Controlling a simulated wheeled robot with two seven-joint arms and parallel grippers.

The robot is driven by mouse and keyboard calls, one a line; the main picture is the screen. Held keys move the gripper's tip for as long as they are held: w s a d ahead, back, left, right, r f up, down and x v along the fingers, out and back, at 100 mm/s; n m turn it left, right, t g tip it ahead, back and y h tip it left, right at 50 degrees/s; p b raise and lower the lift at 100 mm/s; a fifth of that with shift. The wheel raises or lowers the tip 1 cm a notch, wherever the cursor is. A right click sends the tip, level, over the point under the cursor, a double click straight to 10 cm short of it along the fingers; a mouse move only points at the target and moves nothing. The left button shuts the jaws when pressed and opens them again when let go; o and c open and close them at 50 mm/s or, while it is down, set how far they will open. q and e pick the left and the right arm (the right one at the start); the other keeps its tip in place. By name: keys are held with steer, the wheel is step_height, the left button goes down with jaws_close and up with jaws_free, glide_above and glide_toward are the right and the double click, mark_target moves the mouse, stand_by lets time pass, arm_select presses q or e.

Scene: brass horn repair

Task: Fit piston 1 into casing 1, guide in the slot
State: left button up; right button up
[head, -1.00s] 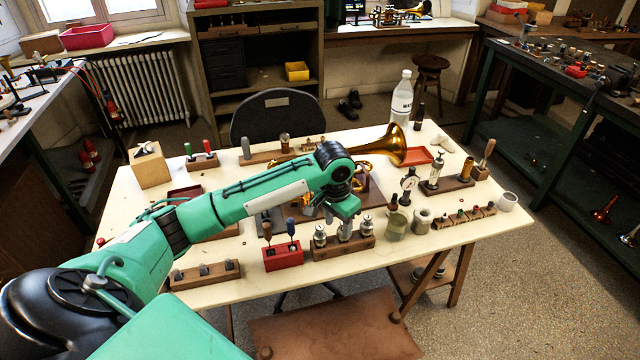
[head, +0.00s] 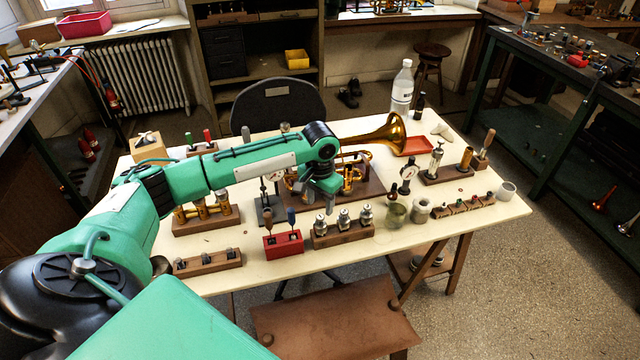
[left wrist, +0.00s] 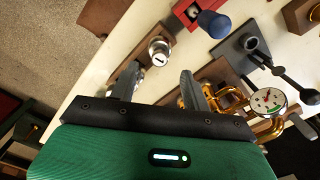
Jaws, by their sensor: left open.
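Several silver pistons, one of them here (head: 365,212), stand upright in a wooden block (head: 343,236) at the table's front middle. I cannot tell which is piston 1. My left gripper (head: 326,206) is open and empty, raised just above and behind the block. In the left wrist view, one silver piston (left wrist: 159,50) shows beyond the open fingers (left wrist: 160,80), still in its block. The brass horn (head: 378,141) lies on a wooden board (head: 372,193) behind the gripper, and its tubing (left wrist: 228,98) also shows in the left wrist view. Casing 1 and its slot cannot be made out. My right gripper is out of view.
A red block (head: 284,244) with two screwdrivers stands left of the piston block. A dial gauge (left wrist: 268,101) and dark stand (left wrist: 246,52) are close to my gripper. A glass jar (head: 396,214) stands to the right. The table's front right (head: 450,228) is clear.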

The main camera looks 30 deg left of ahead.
mark_target(320, 216)
arm_select(q)
steer(key=shift+f, duration=2.2)
steer(key=c, duration=1)
steer(key=shift+r+p, duration=1.15)
steer(key=shift+p, duration=0.4)
jaws_close()
steer(key=shift+r+p, duration=1.3)
steer(key=shift+p, duration=0.2)
step_height(320, 216, up, 5)
steer(key=p, duration=0.6)
